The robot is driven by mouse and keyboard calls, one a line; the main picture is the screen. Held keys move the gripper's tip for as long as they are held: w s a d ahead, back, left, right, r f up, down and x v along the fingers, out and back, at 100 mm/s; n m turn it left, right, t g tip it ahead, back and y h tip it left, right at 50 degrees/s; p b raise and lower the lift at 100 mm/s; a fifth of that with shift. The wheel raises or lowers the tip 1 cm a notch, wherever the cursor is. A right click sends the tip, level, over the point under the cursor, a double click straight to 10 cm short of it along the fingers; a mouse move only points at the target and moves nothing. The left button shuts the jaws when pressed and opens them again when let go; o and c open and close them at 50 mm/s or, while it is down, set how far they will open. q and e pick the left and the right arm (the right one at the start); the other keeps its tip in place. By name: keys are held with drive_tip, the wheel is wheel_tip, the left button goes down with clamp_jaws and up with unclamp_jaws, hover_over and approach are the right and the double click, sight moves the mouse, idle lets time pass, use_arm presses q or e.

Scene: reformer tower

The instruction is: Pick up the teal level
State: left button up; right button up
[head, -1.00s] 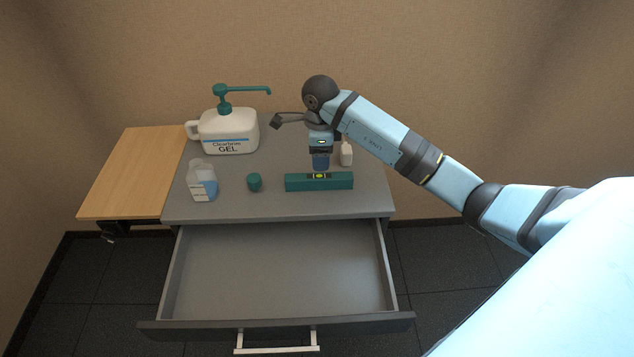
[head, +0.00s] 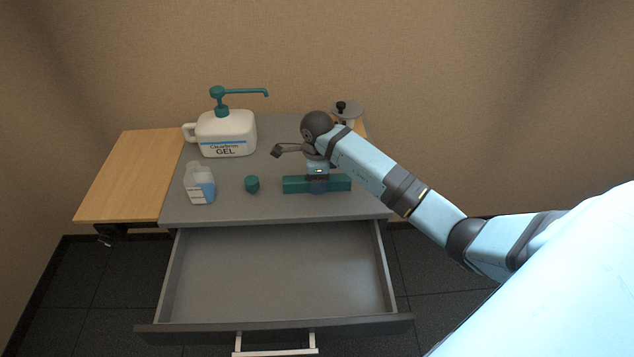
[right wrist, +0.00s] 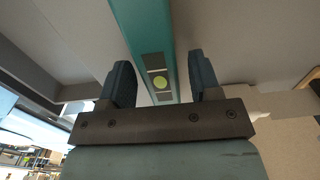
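The teal level (head: 298,185) lies across the front right of the grey cabinet top. My right gripper (head: 319,187) is over its middle, pointing down, and hides that part in the head view. In the right wrist view the level (right wrist: 145,35) runs between the two open fingers of the gripper (right wrist: 162,80), with its yellow-green vial facing the camera. A gap shows between the level and the fingers, so they are not closed on it. My left gripper is not in view.
A gel pump jug (head: 226,133) stands at the back. A clear bottle with a blue label (head: 200,185) and a teal cap (head: 252,184) are left of the level. An open, empty drawer (head: 275,270) is in front. A black-knobbed metal object (head: 346,110) is behind my arm.

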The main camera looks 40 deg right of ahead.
drive_tip(key=c, duration=0.9)
drive_tip(key=shift+o, duration=0.2)
drive_tip(key=shift+r, duration=0.1)
